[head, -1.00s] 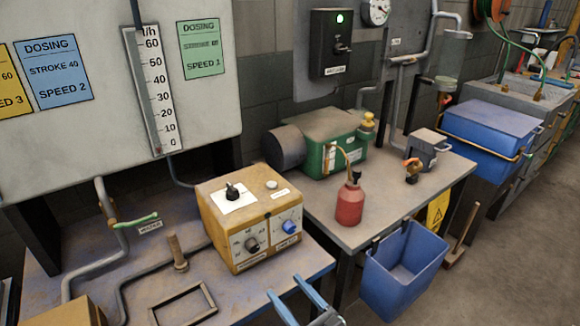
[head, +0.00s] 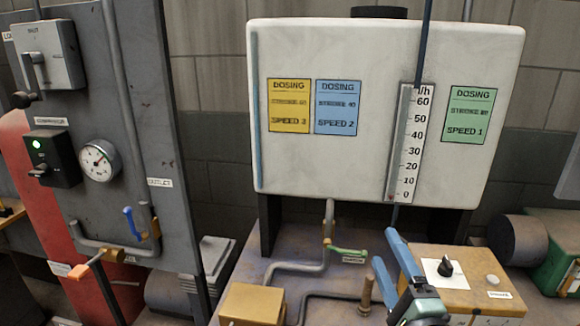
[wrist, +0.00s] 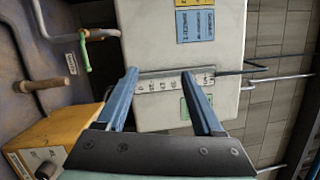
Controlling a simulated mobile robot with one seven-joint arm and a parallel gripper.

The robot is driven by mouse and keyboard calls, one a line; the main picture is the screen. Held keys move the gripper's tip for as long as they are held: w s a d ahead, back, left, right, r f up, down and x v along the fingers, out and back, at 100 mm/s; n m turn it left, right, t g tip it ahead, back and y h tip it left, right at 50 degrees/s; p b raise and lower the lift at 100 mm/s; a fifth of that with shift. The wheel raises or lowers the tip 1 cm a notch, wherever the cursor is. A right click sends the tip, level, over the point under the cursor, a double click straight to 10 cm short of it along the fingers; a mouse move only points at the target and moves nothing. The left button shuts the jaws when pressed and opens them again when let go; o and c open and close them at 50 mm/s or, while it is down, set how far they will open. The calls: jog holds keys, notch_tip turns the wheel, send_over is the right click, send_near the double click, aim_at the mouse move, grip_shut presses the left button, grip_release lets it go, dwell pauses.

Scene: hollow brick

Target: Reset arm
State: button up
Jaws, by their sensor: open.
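My gripper (head: 388,258) has blue fingers and is in the lower right of the head view, in front of the yellow control box (head: 470,280). Its two fingers stand apart with nothing between them. In the wrist view my gripper (wrist: 165,95) is also open and empty, with the flow scale (wrist: 172,82) of the white tank showing between and beyond the fingers. The yellow box (wrist: 62,132) is at the lower left there. In the head view my gripper hides part of the box's left side.
The white tank (head: 290,50) carries yellow, blue and green dosing cards. A green-handled valve (head: 350,252) and an upright wooden-coloured peg (head: 366,292) are left of my gripper. A grey panel (head: 95,200) with switch, gauge and pipes stands at left. A green pump (head: 555,275) is at right.

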jog(key=s+a+r+n+t+p, duration=0.15)
jog(key=a+r+n, duration=0.45)
jog(key=r, duration=0.6)
jog(key=s+a+r+n+t+p, duration=0.1)
jog(key=s+a+r+n+t, duration=0.1)
jog(key=a+r+n, duration=0.75)
jog(key=s+a+r+n+t, duration=0.1)
jog(key=s+r+n+t, duration=0.1)
jog(key=s+r, duration=0.3)
jog(key=s+a+r+n+t, duration=0.2)
jog(key=s+r, duration=0.4)
jog(key=r, duration=0.6)
jog(key=shift+s+r+t+p, duration=0.25)
jog(key=shift+t+p, duration=0.1)
jog(key=shift+p, duration=0.05)
jog(key=shift+f, duration=0.1)
